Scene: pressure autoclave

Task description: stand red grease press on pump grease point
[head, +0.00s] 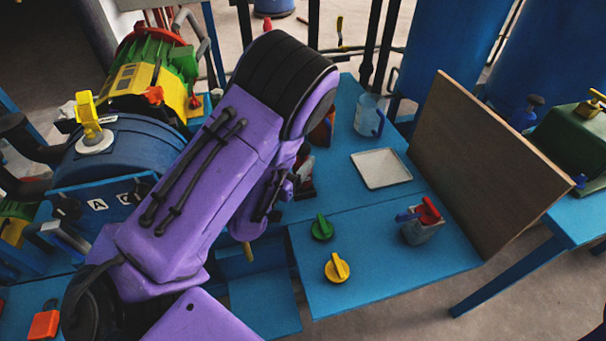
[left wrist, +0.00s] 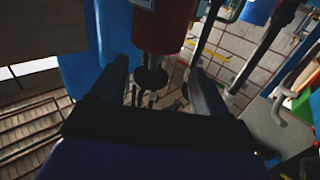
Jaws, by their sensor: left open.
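In the left wrist view, a red cylinder (left wrist: 165,25) with a dark lower end, which looks like the red grease press, stands beyond my left gripper (left wrist: 157,70). The two dark fingers are apart, and the cylinder shows in line with the gap between them; I cannot tell how far it is. In the head view my purple left arm crosses the middle and mostly hides its gripper. A small red patch (head: 307,163) shows beside the arm. A green and yellow machine with red parts (head: 145,75), possibly the pump, stands at upper left; its grease point is not clear. My right gripper is out of view.
The blue table (head: 370,265) bears a white tray (head: 381,168), a clear jug (head: 368,115), a red-topped container (head: 421,228), and green (head: 322,228) and yellow knobs (head: 337,268). A brown board (head: 485,165) stands upright at right. A blue vessel (head: 130,150) is at left.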

